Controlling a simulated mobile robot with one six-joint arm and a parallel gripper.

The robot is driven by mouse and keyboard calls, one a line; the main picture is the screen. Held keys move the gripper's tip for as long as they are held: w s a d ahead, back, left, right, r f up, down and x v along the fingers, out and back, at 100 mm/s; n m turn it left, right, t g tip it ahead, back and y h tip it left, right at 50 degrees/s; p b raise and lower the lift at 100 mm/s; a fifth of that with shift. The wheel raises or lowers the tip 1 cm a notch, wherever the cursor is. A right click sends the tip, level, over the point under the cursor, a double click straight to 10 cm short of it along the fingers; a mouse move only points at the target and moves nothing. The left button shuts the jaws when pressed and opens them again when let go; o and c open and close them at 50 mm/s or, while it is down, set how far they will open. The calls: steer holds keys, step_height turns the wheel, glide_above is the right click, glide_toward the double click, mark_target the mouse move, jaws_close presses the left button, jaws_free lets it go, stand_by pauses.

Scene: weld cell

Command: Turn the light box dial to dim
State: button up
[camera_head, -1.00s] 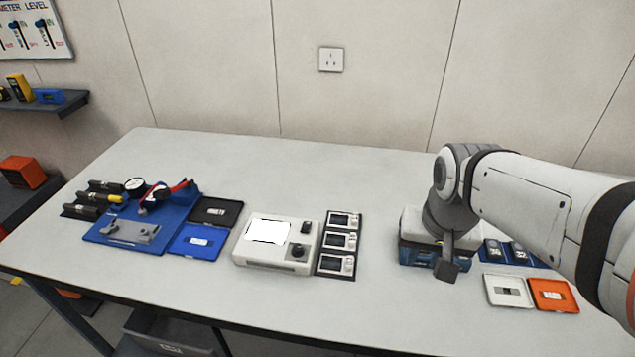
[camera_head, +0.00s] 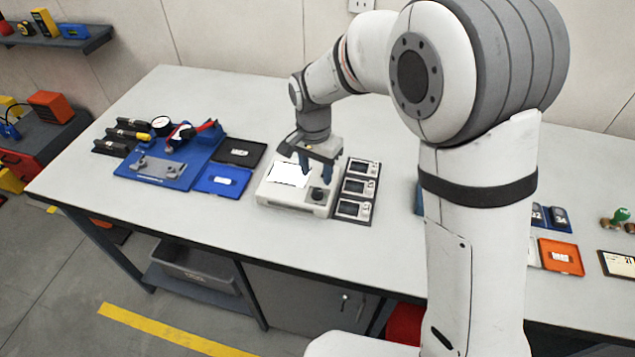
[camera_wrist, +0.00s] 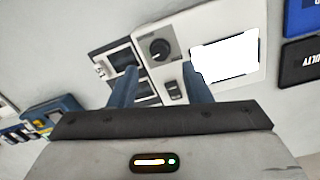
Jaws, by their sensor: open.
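The light box (camera_head: 268,191) is a white unit on the table with a bright lit panel (camera_head: 289,173) and a black round dial (camera_head: 318,194) at its front right. In the wrist view the dial (camera_wrist: 160,49) has a light pointer mark and stands on a grey plate, with a black rocker switch (camera_wrist: 175,90) beside it. My gripper (camera_head: 316,172) is open and empty, pointing down above the right part of the light box. The dial's label is too small to read.
Several small meters (camera_head: 355,209) stand in a rack just right of the light box. A blue tray (camera_head: 222,181) and a black tray (camera_head: 238,152) lie to its left, beside a blue fixture board (camera_head: 150,181). The table front is clear.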

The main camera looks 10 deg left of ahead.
mark_target(317, 190)
steer(key=shift+d+f, duration=0.1)
steer(key=shift+f, duration=2.6)
jaws_close()
